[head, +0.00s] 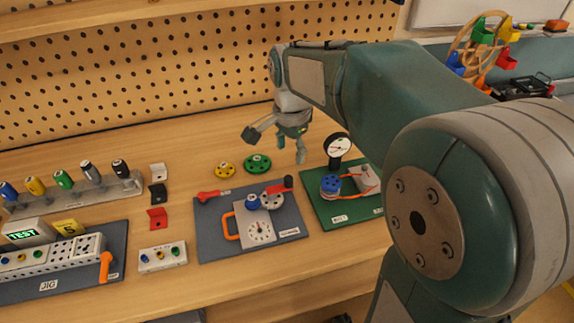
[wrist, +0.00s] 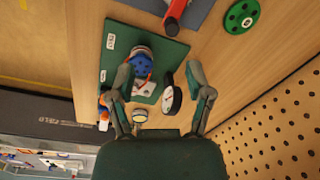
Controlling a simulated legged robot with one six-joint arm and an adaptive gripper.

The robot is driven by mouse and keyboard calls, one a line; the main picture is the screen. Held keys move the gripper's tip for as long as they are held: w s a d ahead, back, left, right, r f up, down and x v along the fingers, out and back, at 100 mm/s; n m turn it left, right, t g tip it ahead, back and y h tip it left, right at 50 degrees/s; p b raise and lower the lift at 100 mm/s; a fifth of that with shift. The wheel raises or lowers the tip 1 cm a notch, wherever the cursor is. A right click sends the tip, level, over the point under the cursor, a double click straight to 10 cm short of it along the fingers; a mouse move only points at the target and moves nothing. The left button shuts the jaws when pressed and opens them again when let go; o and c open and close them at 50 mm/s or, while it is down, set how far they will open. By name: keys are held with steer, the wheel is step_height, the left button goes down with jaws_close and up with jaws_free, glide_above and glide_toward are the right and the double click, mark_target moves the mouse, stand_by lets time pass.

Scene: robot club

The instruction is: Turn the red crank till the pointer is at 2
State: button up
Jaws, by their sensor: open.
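The red crank (head: 278,187), a red bar with a dark end, sits at the back right of a blue-grey board (head: 215,222). In the wrist view the crank (wrist: 175,14) is at the top edge, partly cut off. A light plate with a round dial (head: 260,231) lies on the same board; its pointer and numbers are too small to read. My gripper (head: 291,154) is open and empty, above the table behind the crank and apart from it. In the wrist view my gripper (wrist: 163,84) has its fingers spread over the green board area.
A green board (head: 329,211) with a blue knob (head: 330,184) and a black-rimmed gauge (head: 339,146) stands right of the crank board. Green (head: 257,163) and yellow (head: 225,170) wheels lie behind it. A pegboard (head: 190,70) closes the back.

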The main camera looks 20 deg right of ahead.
mark_target(288, 177)
steer(key=w, duration=0.1)
steer(key=w+f+m, duration=0.2)
steer(key=shift+w+d+f+g, duration=0.2)
steer(key=shift+d+g, duration=0.1)
steer(key=shift+g, duration=0.1)
step_height(288, 177, down, 10)
steer(key=shift+s+f, duration=0.1)
jaws_close()
